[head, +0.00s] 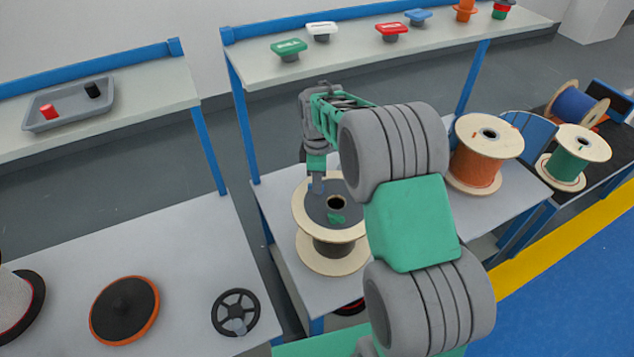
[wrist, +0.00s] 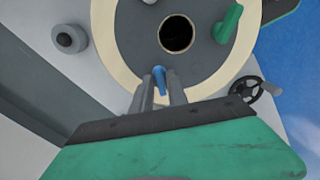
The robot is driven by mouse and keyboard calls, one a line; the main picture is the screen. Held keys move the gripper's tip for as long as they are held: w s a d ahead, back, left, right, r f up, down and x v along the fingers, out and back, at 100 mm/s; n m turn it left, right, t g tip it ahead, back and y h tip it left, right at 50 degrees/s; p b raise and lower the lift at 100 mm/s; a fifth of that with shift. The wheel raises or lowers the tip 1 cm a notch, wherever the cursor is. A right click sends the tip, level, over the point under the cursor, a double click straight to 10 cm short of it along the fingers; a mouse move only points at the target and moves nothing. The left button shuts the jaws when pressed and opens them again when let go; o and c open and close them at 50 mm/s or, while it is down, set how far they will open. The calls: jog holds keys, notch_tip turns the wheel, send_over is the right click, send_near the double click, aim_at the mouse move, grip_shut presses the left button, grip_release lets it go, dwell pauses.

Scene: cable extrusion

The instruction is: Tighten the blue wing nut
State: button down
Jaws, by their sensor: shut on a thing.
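A spool with pale wooden flanges (head: 303,213) and a dark grey hub face stands upright on the middle bench. It fills the top of the wrist view (wrist: 108,22), with a dark round centre hole. The blue wing nut (wrist: 160,77) sits on the hub face, near its edge, between my fingertips. My gripper (wrist: 160,88) is shut on it, pointing down at the spool. In the head view my gripper (head: 317,186) is at the far side of the hub, where the nut is hard to make out. A green wing nut (head: 337,218) is also on the hub, apart from my gripper (wrist: 228,22).
An orange spool (head: 476,168) and a green spool (head: 570,160) stand to the right. A black handwheel (head: 236,312) and an orange-rimmed disc (head: 124,310) lie on the left bench. A raised shelf (head: 350,60) with several coloured knobs runs behind the spool.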

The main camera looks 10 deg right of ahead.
jog(key=m, duration=0.7)
jog(key=shift+w+d+b, duration=0.1)
jog(key=shift+b, duration=0.25)
jog(key=m, duration=0.7)
jog(key=shift+d+m, duration=0.1)
jog(key=shift+m, duration=0.2)
jog(key=m, duration=0.3)
jog(key=shift+m+b, duration=0.3)
jog(key=shift+b, duration=0.05)
jog(key=m, duration=0.3)
jog(key=shift+d+m, duration=0.15)
jog(key=shift+m, duration=0.15)
jog(key=m, duration=0.3)
jog(key=shift+m, duration=2.2)
